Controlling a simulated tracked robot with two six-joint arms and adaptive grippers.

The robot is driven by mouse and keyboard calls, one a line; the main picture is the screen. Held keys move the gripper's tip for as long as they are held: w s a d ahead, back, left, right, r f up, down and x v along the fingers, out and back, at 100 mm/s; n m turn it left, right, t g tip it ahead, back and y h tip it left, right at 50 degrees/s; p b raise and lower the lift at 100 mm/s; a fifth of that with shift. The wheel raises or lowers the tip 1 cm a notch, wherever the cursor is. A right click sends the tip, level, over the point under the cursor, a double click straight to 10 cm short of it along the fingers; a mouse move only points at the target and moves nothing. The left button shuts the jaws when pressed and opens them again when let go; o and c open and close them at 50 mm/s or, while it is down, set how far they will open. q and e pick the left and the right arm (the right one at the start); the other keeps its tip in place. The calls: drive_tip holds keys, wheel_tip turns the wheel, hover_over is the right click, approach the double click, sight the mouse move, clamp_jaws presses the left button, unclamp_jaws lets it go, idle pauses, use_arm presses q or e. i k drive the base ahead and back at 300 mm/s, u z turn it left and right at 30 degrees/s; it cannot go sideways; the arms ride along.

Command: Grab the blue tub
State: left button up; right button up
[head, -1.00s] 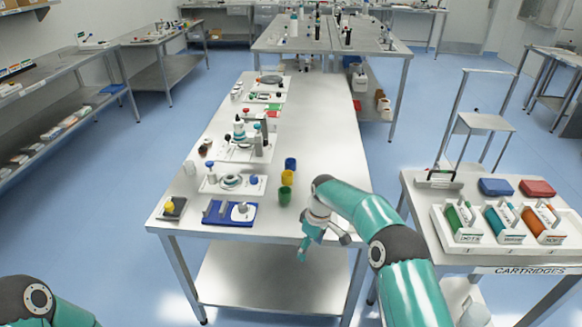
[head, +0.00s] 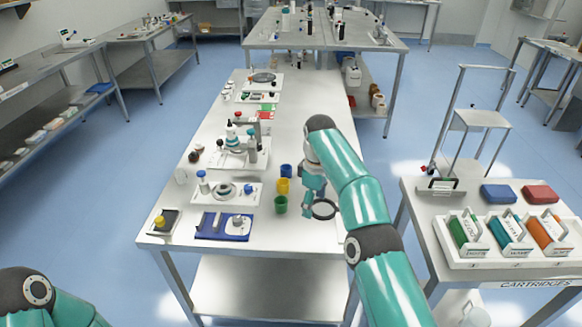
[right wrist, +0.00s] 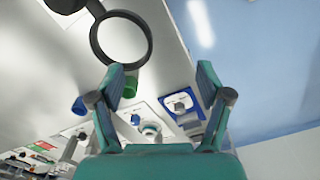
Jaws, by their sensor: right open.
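The blue tub (head: 286,170) stands on the long metal table, behind a yellow tub (head: 282,186) and a green tub (head: 280,205) in a row. My right gripper (head: 312,196) is over the table just right of the row, apart from the tubs. In the right wrist view its two fingers (right wrist: 162,72) are spread with nothing between them. There the blue tub (right wrist: 79,105) shows partly beside the left finger, and the green tub (right wrist: 130,86) is partly hidden by that finger. Only part of my left arm shows, without its gripper.
A black ring (head: 323,216) is close to my right gripper. A blue tray (head: 224,227) and a white instrument board (head: 242,196) lie left of the tubs. The cartridge table (head: 420,207) stands at the right. The table's right strip behind the gripper looks clear.

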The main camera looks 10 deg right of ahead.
sight(286, 169)
drive_tip(key=i, duration=1.15)
drive_tip(key=u, duration=0.1)
